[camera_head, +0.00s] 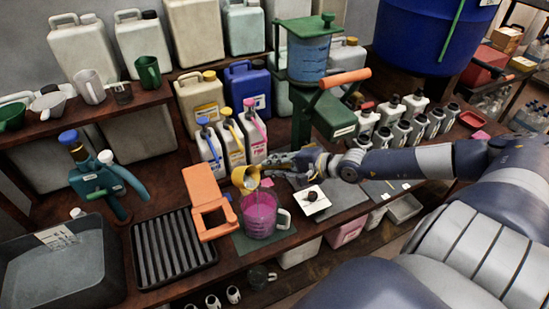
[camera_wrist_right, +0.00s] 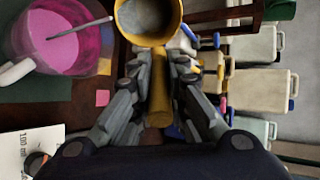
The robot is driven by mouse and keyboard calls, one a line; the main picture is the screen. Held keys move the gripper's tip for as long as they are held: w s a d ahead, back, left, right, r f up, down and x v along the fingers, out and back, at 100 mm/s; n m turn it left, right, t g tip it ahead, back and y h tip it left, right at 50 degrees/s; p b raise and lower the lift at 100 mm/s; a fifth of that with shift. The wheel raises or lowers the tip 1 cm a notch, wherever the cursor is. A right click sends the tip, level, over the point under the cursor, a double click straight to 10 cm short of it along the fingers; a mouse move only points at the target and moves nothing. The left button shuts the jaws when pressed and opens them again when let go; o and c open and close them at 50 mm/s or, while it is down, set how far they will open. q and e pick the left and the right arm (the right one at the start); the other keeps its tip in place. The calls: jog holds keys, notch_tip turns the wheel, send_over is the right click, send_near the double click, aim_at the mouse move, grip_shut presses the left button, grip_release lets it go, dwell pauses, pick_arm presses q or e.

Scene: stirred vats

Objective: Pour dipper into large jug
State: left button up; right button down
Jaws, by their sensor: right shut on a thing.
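My right gripper (camera_head: 277,163) is shut on the handle of the yellow dipper (camera_head: 240,175). In the right wrist view its fingers (camera_wrist_right: 160,75) close on both sides of the yellow handle (camera_wrist_right: 160,100), and the dipper's round cup (camera_wrist_right: 148,20) shows a greyish inside. The cup is above the large jug (camera_head: 259,219), close to its rim, and looks tilted in the head view. The jug is clear, with a handle on its right and pink liquid inside. In the wrist view a thin rod stands in the pink liquid (camera_wrist_right: 50,50). My left gripper is out of view.
An orange stand (camera_head: 204,196) is left of the jug, then a black ribbed tray (camera_head: 172,250) and a grey basin (camera_head: 60,265). Several jugs with coloured pumps (camera_head: 232,140) stand behind. A white card (camera_head: 311,200) with a dark knob lies to the right.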

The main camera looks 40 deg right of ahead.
jog(key=shift+s+d+f+t+y+b, duration=0.15)
jog(key=shift+s+f+t+y+b, duration=0.25)
jog(key=shift+t+b, duration=1.05)
jog(key=shift+s+d+f+t+y+b, duration=0.1)
jog(key=shift+s+f+t+y+b, duration=0.45)
jog(key=shift+b, duration=1.15)
jog(key=shift+s+d+f+t+y+b, duration=0.15)
jog(key=shift+t+b, duration=0.65)
jog(key=shift+b, duration=0.85)
jog(key=shift+s+d+f+t+y+b, duration=0.1)
jog(key=shift+s+f+t+y+b, duration=0.4)
jog(key=shift+b, duration=1.2)
jog(key=shift+w+r+t, duration=0.25)
jog(key=shift+r+t, duration=0.05)
